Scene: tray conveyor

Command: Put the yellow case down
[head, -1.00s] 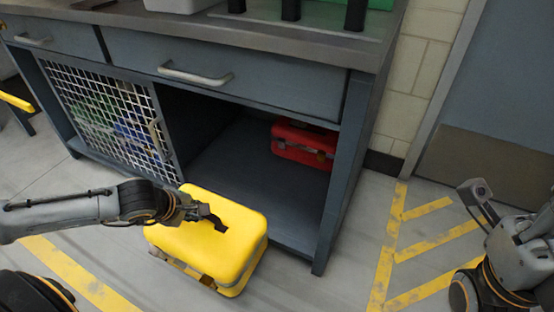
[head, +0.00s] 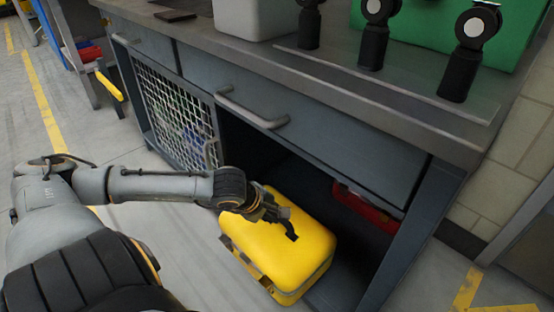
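The yellow case (head: 310,252) is in front of the open compartment of a dark blue-grey workbench (head: 300,125), with its top facing up. My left gripper (head: 284,222) is on top of the case, its dark fingers closed at the handle area. The handle itself is hidden by the fingers. I cannot tell whether the case's underside touches anything. My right gripper is not in the head view.
A red case (head: 366,208) lies inside the compartment, partly behind the bench's frame. A mesh door (head: 178,112) stands left of the opening. The bench top holds a grey bin (head: 252,18), dark upright tools (head: 374,40) and a green case (head: 425,30).

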